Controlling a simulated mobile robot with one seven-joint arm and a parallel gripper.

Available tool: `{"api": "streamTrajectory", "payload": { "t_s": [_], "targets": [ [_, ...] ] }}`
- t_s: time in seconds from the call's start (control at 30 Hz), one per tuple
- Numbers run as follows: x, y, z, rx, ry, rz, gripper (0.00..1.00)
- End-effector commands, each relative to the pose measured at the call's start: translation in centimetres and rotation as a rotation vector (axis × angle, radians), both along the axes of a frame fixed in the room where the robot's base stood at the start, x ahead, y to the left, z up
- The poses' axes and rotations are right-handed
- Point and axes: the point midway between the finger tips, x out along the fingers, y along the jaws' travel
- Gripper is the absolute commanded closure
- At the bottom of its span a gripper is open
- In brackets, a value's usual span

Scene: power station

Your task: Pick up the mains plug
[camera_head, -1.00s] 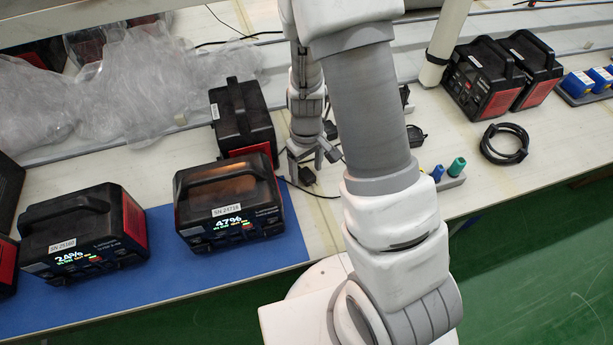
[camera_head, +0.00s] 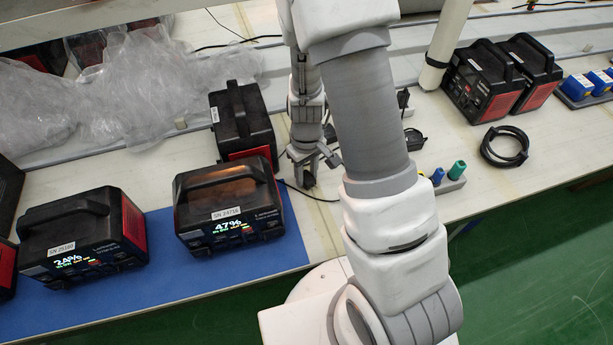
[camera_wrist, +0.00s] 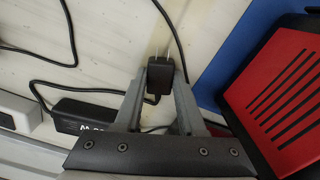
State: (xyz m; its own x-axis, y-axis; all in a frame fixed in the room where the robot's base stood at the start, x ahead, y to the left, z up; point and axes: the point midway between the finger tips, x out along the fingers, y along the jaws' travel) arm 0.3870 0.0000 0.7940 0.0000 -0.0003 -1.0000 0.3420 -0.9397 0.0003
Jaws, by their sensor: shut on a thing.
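The mains plug (camera_wrist: 160,74) is small and black, with two metal prongs pointing towards the top of the wrist view. My gripper (camera_wrist: 158,88) is shut on the plug body, one grey finger on each side. In the head view my gripper (camera_head: 312,168) points down at the bench beside the blue mat, and the plug (camera_head: 308,179) shows as a dark spot between the fingers. A black cable runs from the plug. I cannot tell whether the plug still touches the bench.
A black power brick (camera_wrist: 85,115) lies near the gripper. A black-and-red power station (camera_head: 243,120) stands close on the left; another (camera_head: 228,205) sits on the blue mat (camera_head: 285,258). Green and blue pieces (camera_head: 457,170) and a coiled cable (camera_head: 505,146) lie to the right.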

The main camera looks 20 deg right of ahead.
Motion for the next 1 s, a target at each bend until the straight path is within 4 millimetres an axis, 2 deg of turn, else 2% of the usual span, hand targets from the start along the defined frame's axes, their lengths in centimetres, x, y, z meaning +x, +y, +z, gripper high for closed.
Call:
{"api": "streamTrajectory", "payload": {
  "t_s": [0.27,0.47,0.8,1.0],
  "targets": [
    [0.1,0.0,1.3,0.001,-0.003,0.0,1.0],
    [0.1,0.0,4.5,0.001,-0.006,0.001,1.0],
    [-4.1,-5.0,8.0,0.0,-0.003,-0.006,1.0],
    [-6.0,-7.2,9.7,0.0,-0.003,-0.003,1.0]
  ]
}}
